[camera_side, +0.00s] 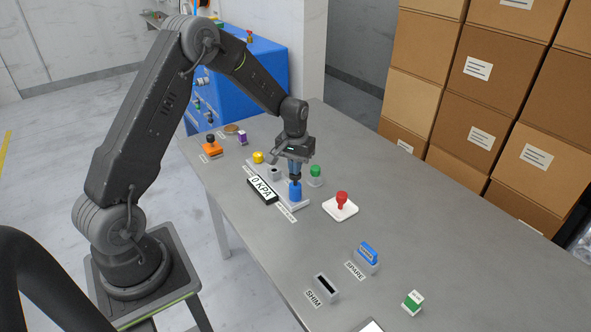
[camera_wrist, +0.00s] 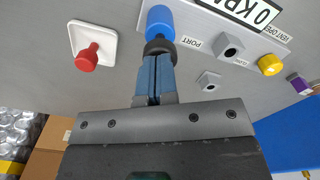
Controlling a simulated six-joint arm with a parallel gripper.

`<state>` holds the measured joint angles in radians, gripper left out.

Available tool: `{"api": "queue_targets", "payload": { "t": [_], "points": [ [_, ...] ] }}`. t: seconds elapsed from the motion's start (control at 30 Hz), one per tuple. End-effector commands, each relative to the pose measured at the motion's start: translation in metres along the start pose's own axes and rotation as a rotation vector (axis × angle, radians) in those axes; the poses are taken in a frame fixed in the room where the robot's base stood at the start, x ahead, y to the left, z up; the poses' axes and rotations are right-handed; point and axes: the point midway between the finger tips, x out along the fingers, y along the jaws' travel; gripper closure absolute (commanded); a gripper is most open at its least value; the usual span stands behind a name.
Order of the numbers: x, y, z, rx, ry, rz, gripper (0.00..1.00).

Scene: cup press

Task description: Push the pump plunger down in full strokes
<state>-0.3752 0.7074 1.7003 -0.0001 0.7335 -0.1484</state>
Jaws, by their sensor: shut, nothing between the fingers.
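The pump is a blue cylinder (camera_side: 295,192) with a black plunger knob (camera_side: 295,179) on top, at the near end of a grey base plate. The cylinder (camera_wrist: 160,20) and knob (camera_wrist: 158,46) also show in the wrist view. My gripper (camera_side: 295,173) is shut and empty, pointing down over the knob. In the wrist view its blue fingertips (camera_wrist: 155,58) reach the knob's edge; whether they touch it I cannot tell. The display (camera_side: 262,190) beside the pump reads 0 KPA.
On the plate are a yellow knob (camera_wrist: 270,65) by the vent label and a grey port block (camera_wrist: 230,45). A green knob (camera_side: 316,171) and a red knob on a white base (camera_side: 341,205) stand close by. A blue block in a holder (camera_side: 367,254) is nearer the front.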

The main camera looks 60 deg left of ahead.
Motion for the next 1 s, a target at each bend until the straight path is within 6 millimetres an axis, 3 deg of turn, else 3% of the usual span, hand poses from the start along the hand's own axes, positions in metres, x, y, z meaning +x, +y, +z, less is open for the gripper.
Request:
{"api": "queue_targets", "payload": {
  "t": [1.0],
  "points": [
    [0.023, 0.0, 0.0, 0.0, -0.001, 0.0, 1.0]
  ]
}}
